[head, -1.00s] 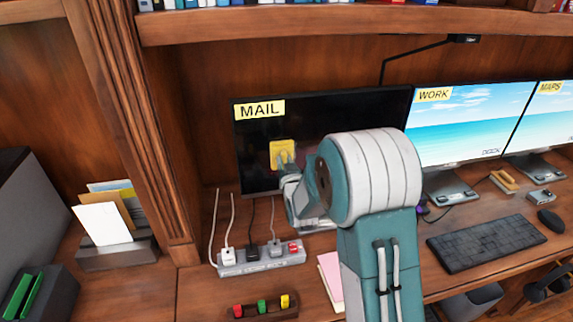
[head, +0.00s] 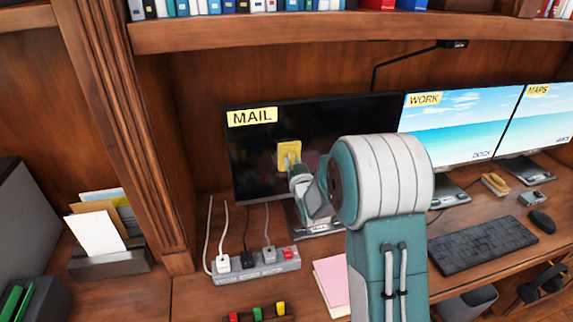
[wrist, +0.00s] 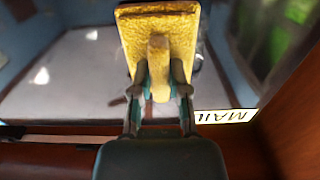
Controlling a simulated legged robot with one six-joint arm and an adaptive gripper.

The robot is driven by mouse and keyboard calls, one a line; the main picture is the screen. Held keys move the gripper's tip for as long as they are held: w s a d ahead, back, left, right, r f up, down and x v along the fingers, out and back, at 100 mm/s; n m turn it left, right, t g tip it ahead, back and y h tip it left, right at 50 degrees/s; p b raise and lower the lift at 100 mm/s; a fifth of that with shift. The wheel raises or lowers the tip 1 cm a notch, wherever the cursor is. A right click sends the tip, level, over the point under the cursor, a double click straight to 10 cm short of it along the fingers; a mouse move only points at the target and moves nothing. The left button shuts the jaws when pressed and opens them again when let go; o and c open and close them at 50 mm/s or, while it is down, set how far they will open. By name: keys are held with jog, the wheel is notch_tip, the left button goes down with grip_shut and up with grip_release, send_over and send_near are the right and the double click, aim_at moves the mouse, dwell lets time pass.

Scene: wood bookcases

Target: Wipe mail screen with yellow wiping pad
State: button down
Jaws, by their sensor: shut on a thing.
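The MAIL screen (head: 258,146) is a dark monitor with a yellow MAIL label (head: 252,116) at its top left. My gripper (head: 293,168) is shut on the handle of the yellow wiping pad (head: 285,150). The pad is in front of the screen's left-centre part, flat face toward it; I cannot tell for sure whether it touches. In the wrist view the pad (wrist: 185,30) sits upright between the fingers (wrist: 160,88), with the screen (wrist: 75,75) behind it. My arm hides the screen's lower right part in the head view.
A power strip (head: 256,265) with plugs and upright cables stands below the screen. A pink notepad (head: 333,280) lies beside my arm. The WORK screen (head: 450,125) and a keyboard (head: 480,244) are to the right. A shelf (head: 330,33) runs above.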

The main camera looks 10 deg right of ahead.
jog(key=shift+d, duration=3.2)
jog(key=shift+a, duration=0.1)
jog(key=shift+a+r, duration=0.1)
jog(key=shift+a, duration=5.25)
jog(key=s, duration=0.6)
jog(key=shift+d, duration=0.15)
jog(key=shift+s, duration=0.1)
